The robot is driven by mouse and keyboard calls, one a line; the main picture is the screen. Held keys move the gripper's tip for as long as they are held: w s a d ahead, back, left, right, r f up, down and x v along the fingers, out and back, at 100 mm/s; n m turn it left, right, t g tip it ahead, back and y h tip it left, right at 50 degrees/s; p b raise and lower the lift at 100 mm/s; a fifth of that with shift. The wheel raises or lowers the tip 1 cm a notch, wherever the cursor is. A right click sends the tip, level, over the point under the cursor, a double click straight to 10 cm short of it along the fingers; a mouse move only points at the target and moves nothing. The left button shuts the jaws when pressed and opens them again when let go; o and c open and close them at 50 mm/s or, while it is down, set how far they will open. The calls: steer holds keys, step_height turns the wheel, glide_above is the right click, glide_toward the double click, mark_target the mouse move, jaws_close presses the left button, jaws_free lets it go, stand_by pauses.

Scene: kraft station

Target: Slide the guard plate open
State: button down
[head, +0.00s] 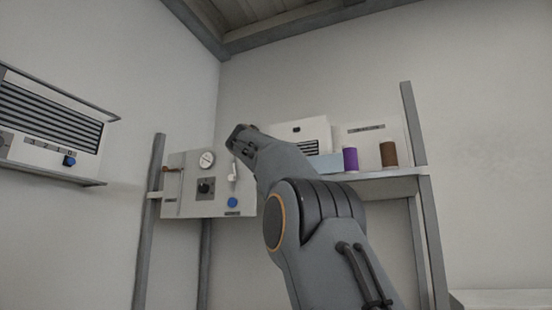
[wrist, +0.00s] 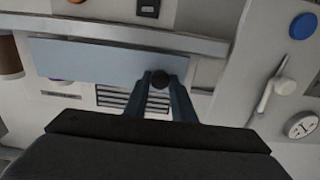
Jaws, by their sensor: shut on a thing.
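The guard plate (wrist: 95,62) is a flat light-blue plate on the front of a white housing, with a small dark round knob (wrist: 160,78) at its end. In the wrist view my gripper (wrist: 160,84) is shut on this knob, one finger on each side. Dark vent slats (wrist: 110,97) show beside the plate, partly hidden by my gripper. In the head view a piece of the light-blue plate (head: 327,163) shows right of my arm, below the white housing (head: 300,133). My arm hides the knob and fingertips there.
A wall panel (head: 180,197) with a gauge (head: 207,159), a white lever (head: 236,171) and a blue button (head: 232,202) stands left of my arm. A purple cylinder (head: 350,160) and a brown one (head: 389,155) stand on the shelf (head: 390,183) at right.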

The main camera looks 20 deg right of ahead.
steer(key=shift+w+a+p, duration=0.4)
steer(key=shift+w+a, duration=0.7)
steer(key=shift+w, duration=0.1)
steer(key=c, duration=1.5)
jaws_free()
steer(key=shift+w, duration=0.1)
steer(key=shift+a, duration=0.15)
steer(key=b+v, duration=0.5)
steer(key=v, duration=0.2)
steer(key=shift+s+a, duration=0.2)
steer(key=shift+s, duration=0.1)
